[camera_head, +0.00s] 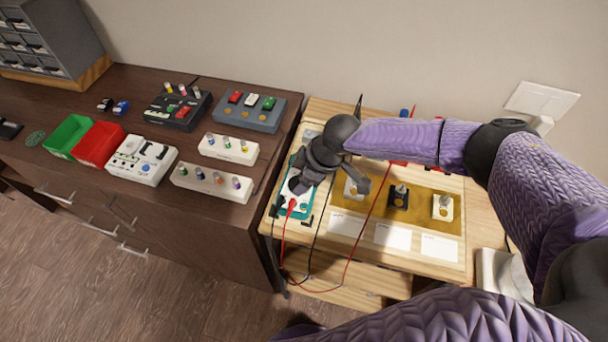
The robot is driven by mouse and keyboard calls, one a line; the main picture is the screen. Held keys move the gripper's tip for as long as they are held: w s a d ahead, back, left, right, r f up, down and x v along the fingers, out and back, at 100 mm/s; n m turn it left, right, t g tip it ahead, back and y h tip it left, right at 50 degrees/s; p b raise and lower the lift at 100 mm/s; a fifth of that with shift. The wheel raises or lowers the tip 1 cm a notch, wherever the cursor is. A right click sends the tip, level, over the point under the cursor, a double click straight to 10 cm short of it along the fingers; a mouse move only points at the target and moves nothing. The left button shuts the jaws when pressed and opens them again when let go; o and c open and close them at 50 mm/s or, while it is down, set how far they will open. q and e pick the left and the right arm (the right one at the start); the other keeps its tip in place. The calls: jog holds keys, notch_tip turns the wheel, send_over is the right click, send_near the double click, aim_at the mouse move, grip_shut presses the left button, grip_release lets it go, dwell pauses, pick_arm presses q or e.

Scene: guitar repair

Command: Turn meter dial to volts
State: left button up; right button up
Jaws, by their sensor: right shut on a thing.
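The meter (282,208) is a teal-cased unit with a light face. It lies at the left end of the wooden bench, with a red probe plug (292,205) and red and black leads at its near end. My right gripper (298,186) reaches down over the meter's face from the right and is shut on the meter dial. The gripper hides the dial, so its pointer and markings cannot be read. My left gripper is not in view.
The leads loop over the bench's front edge. A dark cabinet (100,190) at left carries bins (98,145) and switch boxes (249,111).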

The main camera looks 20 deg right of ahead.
jog(key=shift+r+m+p, duration=0.2)
jog(key=shift+m+p, duration=0.1)
jog(key=shift+p, duration=0.2)
jog(key=m+p, duration=0.1)
jog(key=p, duration=0.1)
jog(key=m+t+p, duration=0.1)
jog(key=p, duration=0.1)
jog(key=shift+s+a+m+h, duration=0.15)
jog(key=shift+m+h, duration=0.25)
jog(key=shift+m+h+p, duration=0.3)
jog(key=shift+m+p, duration=0.6)
jog(key=shift+p, duration=0.05)
jog(key=shift+a+f+m+t+p, duration=0.15)
jog(key=shift+m+t+p, duration=0.25)
jog(key=shift+m+p, duration=0.4)
jog(key=shift+h, duration=0.3)
jog(key=o, duration=1)
